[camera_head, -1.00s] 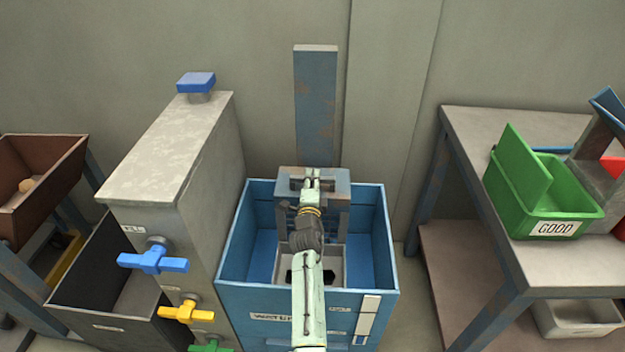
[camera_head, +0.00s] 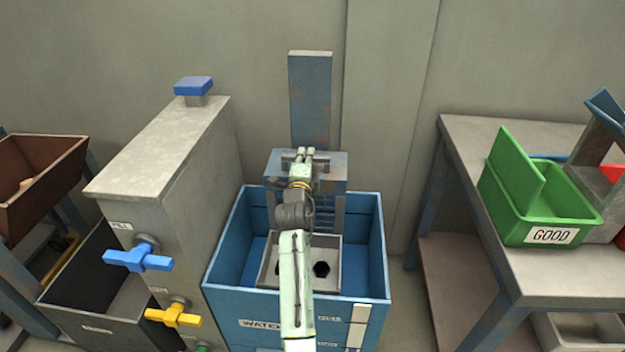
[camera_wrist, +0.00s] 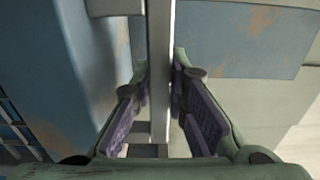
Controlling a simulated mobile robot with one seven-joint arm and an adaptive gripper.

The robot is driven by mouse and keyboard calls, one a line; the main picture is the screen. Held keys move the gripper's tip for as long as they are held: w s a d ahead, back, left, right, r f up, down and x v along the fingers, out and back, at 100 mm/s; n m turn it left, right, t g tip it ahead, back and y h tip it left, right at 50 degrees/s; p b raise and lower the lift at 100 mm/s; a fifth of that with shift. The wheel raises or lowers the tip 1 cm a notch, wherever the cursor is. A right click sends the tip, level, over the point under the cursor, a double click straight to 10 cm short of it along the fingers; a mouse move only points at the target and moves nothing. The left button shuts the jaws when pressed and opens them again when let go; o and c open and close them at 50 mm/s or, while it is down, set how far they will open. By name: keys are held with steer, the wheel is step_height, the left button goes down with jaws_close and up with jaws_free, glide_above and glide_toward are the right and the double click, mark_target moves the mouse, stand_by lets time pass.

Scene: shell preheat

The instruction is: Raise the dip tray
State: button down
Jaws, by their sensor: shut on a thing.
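The dip tray (camera_head: 337,252) is a grey tray with dark round openings, inside the blue water tank (camera_head: 222,262). My arm hides part of it. A worn blue-grey carriage (camera_head: 333,167) stands behind it at the foot of an upright post (camera_head: 311,95). My gripper (camera_head: 303,154) is at the top of the carriage. In the wrist view its purple-padded fingers (camera_wrist: 163,95) are shut on a grey bar (camera_wrist: 160,50) that runs between them. The bar appears to be the carriage's handle.
A grey cabinet (camera_head: 165,150) with blue (camera_head: 138,258) and yellow (camera_head: 173,314) valve handles stands close left of the tank. A dark bin (camera_head: 95,290) is further left. At right, a table (camera_head: 480,140) carries a green GOOD bin (camera_head: 560,205).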

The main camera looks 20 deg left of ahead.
step_height(320, 180, up, 16)
steer(key=p, duration=0.2)
steer(key=shift+r, duration=0.1)
steer(key=c, duration=1.9)
jaws_free()
steer(key=o, duration=0.3)
steer(key=shift+o, duration=0.2)
steer(key=shift+f, duration=0.25)
steer(key=v, duration=1.2)
